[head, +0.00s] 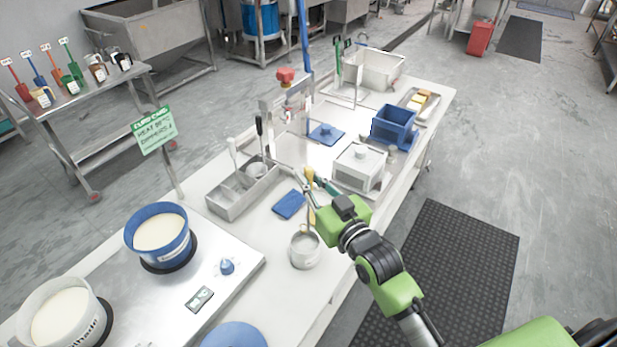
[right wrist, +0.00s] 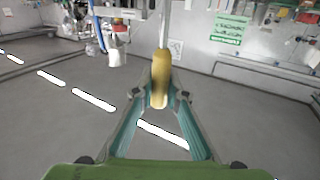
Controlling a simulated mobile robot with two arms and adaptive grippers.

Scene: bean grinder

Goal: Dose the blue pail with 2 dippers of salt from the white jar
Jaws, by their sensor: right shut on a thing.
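My right gripper (head: 309,184) is shut on the yellow handle of a dipper (right wrist: 160,78). The handle stands roughly upright in the head view, and its thin shaft runs down to the mouth of the white jar (head: 304,254). The dipper's bowl does not show clearly; I cannot tell whether it is inside the jar or just above it. The blue pail (head: 172,252), with pale contents, stands on a dark round pad on the steel plate at the left. My left gripper is not in view.
A white pail (head: 98,312) stands front left. A steel caddy (head: 226,206) holds dark- and white-handled tools. A blue folded cloth (head: 289,204) lies between caddy and jar. A white lidded box (head: 355,178) and a blue bin (head: 393,124) stand farther right. A green sign (head: 155,130) rises behind the table.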

